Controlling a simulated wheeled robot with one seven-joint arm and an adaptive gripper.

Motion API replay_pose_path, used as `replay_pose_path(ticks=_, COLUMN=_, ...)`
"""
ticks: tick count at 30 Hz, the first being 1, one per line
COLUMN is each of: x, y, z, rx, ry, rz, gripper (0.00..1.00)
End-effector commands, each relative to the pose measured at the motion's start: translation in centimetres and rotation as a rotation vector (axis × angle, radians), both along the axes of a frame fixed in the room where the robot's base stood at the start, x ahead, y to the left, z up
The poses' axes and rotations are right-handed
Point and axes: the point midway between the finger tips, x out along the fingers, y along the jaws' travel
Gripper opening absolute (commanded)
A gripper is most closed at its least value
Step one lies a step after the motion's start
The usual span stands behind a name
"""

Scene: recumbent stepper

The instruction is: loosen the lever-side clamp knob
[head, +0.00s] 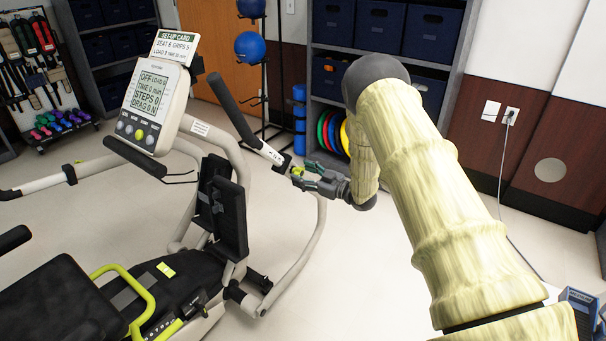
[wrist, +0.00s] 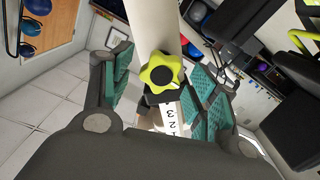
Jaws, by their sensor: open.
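The clamp knob (wrist: 162,72) is a yellow-green star-shaped knob on a pale tube (wrist: 153,25) of the stepper. In the wrist view it lies between the two open fingers of my gripper (wrist: 160,85), whose teal ribbed pads stand to its left and right, apart from it. Below it is a black clamp part and a white number scale (wrist: 170,117). In the head view the knob (head: 297,171) is small, right at the fingertips of my gripper (head: 305,178). Whether any finger touches it there, I cannot tell.
The stepper's console (head: 150,105) reads OFF and carries a set-up card (head: 175,46). A black handle grip (head: 232,107) rises close to the gripper. The black seat (head: 60,305) is at lower left. Shelves (head: 385,60) stand behind.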

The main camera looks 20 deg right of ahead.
Motion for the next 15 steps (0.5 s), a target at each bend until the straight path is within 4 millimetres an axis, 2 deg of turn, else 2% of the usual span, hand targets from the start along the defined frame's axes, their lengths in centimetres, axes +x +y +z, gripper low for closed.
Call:
replay_pose_path(ticks=11, x=0.43, y=0.34, z=-0.01, rx=0.0, ry=0.0, rz=-0.001, gripper=0.59)
replay_pose_path(ticks=15, x=0.42, y=0.32, z=-0.01, rx=0.0, ry=0.0, rz=-0.001, gripper=0.37)
